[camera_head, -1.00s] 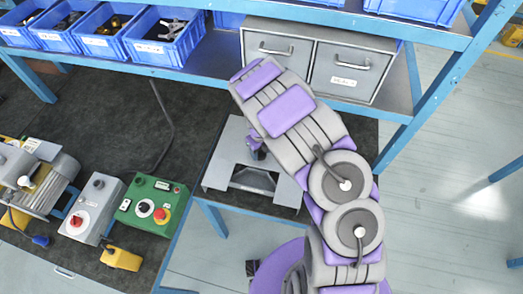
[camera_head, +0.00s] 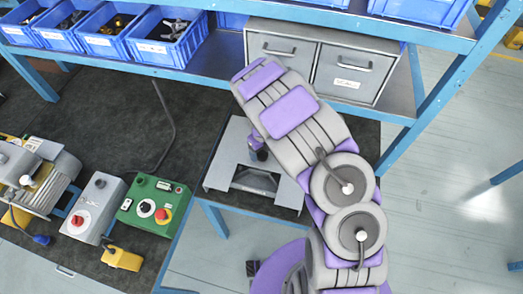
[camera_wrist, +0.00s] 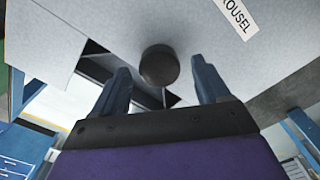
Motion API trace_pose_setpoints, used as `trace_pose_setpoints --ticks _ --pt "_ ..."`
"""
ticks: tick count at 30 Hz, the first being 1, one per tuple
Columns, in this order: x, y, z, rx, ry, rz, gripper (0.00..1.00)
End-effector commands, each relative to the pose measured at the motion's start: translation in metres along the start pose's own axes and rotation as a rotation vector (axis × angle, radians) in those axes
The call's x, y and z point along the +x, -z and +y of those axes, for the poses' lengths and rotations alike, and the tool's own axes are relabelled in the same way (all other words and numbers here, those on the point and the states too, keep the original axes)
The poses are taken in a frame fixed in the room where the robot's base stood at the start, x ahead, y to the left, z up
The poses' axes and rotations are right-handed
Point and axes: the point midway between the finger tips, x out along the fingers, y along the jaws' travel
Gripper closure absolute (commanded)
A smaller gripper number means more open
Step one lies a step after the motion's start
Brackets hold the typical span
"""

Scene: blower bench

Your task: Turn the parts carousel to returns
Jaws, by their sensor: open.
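The parts carousel shows as a grey metal housing (camera_head: 228,160) with a dark opening in its front, at the right end of the bench. In the wrist view its pale panel (camera_wrist: 200,60) carries a label (camera_wrist: 235,14) of which "OUSEL" can be read. A dark round knob (camera_wrist: 158,66) sits on this panel. My gripper (camera_wrist: 162,88) is open, with one blue finger on each side of the knob and the knob slightly beyond the tips. I cannot tell whether either finger touches it. In the head view my arm hides most of the gripper.
A green control box (camera_head: 153,205) with a red button and a grey box (camera_head: 93,208) with a red knob stand left on the bench. A two-drawer grey cabinet (camera_head: 335,82) and blue bins (camera_head: 167,36) sit on the shelf above.

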Motion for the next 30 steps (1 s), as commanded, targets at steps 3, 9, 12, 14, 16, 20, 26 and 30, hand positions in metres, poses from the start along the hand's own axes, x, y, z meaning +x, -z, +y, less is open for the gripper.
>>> trace_pose_setpoints --ticks 3,9,12,14,16,20,26,30 --pt "-0.017 -0.001 0.000 0.000 0.002 -0.002 0.25" --pt "-0.057 -0.002 0.000 0.000 0.004 -0.004 0.25" --pt "-0.079 -0.003 0.000 -0.001 0.005 -0.006 0.25" --pt "-0.093 -0.003 0.000 -0.001 0.005 -0.006 0.25" --pt "-0.108 -0.004 0.000 -0.001 0.005 -0.006 0.25" --pt "-0.134 -0.003 0.001 0.000 0.005 -0.004 0.25" --pt "-0.159 -0.003 0.001 -0.001 0.005 -0.002 0.25" --pt "-0.166 -0.003 0.002 0.000 0.002 0.001 0.25"
